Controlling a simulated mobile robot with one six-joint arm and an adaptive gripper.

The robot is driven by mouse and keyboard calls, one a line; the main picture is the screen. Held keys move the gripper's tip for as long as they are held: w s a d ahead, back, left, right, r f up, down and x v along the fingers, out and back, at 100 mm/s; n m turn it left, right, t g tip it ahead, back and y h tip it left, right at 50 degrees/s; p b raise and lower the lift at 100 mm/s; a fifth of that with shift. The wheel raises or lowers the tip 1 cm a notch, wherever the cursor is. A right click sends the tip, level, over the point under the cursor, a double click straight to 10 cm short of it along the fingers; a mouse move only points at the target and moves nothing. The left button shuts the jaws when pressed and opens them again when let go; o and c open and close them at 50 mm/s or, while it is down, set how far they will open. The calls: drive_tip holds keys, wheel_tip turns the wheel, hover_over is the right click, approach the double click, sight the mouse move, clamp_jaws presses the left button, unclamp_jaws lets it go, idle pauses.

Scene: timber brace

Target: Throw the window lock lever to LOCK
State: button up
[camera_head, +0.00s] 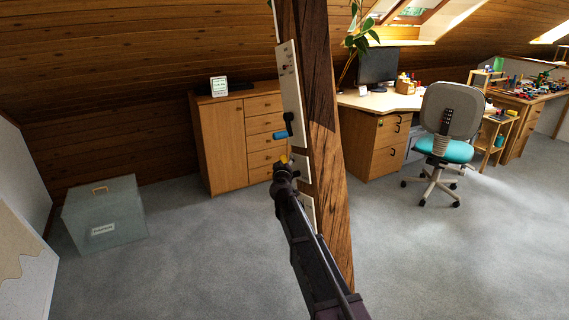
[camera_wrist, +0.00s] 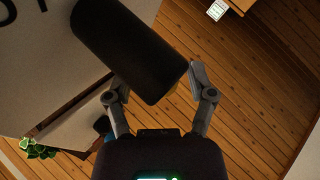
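A white panel (camera_head: 289,80) is fixed to the timber post, with small marks too small to read. A lever with a blue grip (camera_head: 281,135) and a black arm (camera_head: 289,120) sticks out from its lower part. My gripper (camera_head: 284,166) is just below this lever, in front of a lower white panel; a small yellow part (camera_head: 284,158) shows at its tip. In the wrist view my gripper (camera_wrist: 160,82) has its fingers apart. A thick black cylinder (camera_wrist: 128,45) reaches down between them in the picture; I cannot tell if either finger touches it. The lever's LOCK mark is not readable.
The timber post (camera_head: 318,100) stands close beside my arm. A wooden cabinet (camera_head: 228,140) is behind it, a grey box (camera_head: 103,215) at the left. A desk (camera_head: 380,101) and a swivel chair (camera_head: 446,150) stand at the right. The carpet between is clear.

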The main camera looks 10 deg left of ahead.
clamp_jaws()
